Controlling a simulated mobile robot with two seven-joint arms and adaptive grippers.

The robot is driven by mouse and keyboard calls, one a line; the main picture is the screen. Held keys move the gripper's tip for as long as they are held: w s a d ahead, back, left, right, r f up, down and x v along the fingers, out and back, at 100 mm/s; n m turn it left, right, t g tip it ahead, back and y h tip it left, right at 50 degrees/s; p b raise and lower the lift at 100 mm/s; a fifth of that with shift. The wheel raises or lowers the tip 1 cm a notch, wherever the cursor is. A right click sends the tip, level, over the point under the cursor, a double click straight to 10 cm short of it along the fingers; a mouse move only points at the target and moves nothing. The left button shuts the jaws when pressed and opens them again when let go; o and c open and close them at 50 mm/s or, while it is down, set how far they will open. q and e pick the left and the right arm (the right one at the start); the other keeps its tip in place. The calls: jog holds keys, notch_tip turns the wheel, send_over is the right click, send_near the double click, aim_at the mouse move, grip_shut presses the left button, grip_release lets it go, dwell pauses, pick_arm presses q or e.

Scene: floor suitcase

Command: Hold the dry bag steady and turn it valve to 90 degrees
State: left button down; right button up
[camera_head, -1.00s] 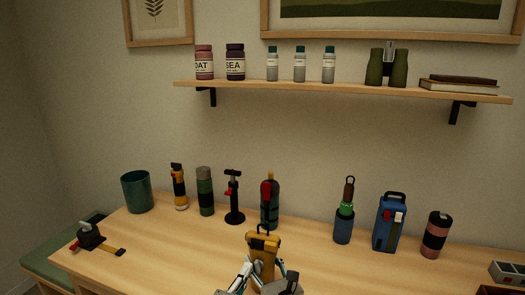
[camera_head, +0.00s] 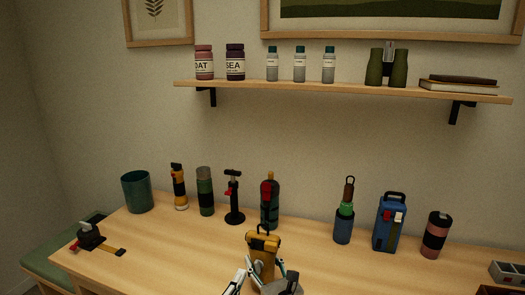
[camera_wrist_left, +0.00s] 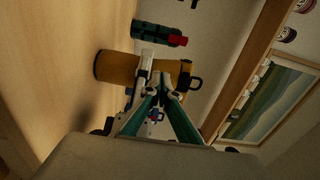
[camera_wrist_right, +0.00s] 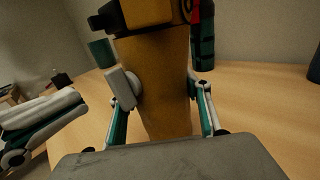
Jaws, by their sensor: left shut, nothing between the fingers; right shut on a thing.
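The dry bag (camera_head: 264,262) is yellow with a dark top band and a black loop handle. It stands upright at the table's front middle. My right gripper has one finger on each side of it in the right wrist view (camera_wrist_right: 160,95) and is shut on its body. My left gripper (camera_head: 252,266) is shut and empty at the bag's left front. In the left wrist view its fingertips (camera_wrist_left: 167,72) overlap the bag (camera_wrist_left: 115,68); I cannot tell whether they touch. A black knob (camera_wrist_right: 97,22) sticks out near the bag's top; I cannot tell whether it is the valve.
Behind the bag stand a dark green bottle (camera_head: 270,212), a black pump (camera_head: 234,205) and several other containers. A blue case (camera_head: 390,225) is to the right. A wall shelf (camera_head: 340,90) hangs above. Bare table lies left and right of the bag.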

aim_at(258, 267)
pick_arm(q)
jog(key=v, duration=0.3)
dwell(0.4)
jog(key=shift+f+x, duration=0.2)
jog(key=shift+x, duration=2.75)
jog(key=shift+a, duration=0.15)
jog(key=shift+s+d, duration=0.15)
jog(key=shift+d, duration=0.4)
jog(key=shift+r, duration=0.25)
jog(key=shift+a, duration=0.15)
